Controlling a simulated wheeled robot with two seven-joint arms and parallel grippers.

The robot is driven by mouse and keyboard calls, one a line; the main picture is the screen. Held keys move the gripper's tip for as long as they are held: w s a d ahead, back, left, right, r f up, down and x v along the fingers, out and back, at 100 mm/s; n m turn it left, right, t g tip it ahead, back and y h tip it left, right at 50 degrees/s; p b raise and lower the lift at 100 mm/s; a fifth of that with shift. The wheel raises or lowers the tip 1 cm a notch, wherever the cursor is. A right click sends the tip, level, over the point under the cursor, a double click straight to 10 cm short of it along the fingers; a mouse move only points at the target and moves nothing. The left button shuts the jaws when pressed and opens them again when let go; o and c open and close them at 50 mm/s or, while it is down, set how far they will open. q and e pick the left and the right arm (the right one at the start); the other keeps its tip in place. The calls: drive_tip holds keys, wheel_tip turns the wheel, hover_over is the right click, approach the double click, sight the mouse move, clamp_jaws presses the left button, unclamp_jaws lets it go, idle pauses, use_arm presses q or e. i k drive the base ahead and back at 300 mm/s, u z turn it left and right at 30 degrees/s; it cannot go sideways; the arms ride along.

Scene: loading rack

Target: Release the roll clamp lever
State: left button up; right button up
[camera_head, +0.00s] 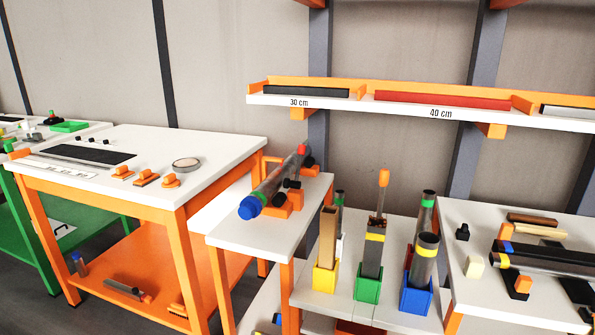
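A grey tube with a blue end cap (249,207) and a red far end (303,150) lies at a slant on the small white table (230,232) in the middle. An orange clamp-like holder (283,211) sits under and beside the tube. Small black knobs (292,184) show at the tube's right side. Which part is the roll clamp lever, and whether it is closed, I cannot tell. Neither of my grippers is in view.
A larger white table with an orange frame (215,150) stands left. Upright tubes fill yellow (325,278), green (367,284) and blue (415,297) holders to the right. A labelled shelf (347,101) hangs behind. Another white table (490,297) holds tubes at the right.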

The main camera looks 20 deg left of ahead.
sight(299, 165)
drive_tip(key=k, duration=0.5)
drive_tip(key=u, duration=1.9)
drive_tip(key=i, duration=1.55)
drive_tip(key=z, duration=2.45)
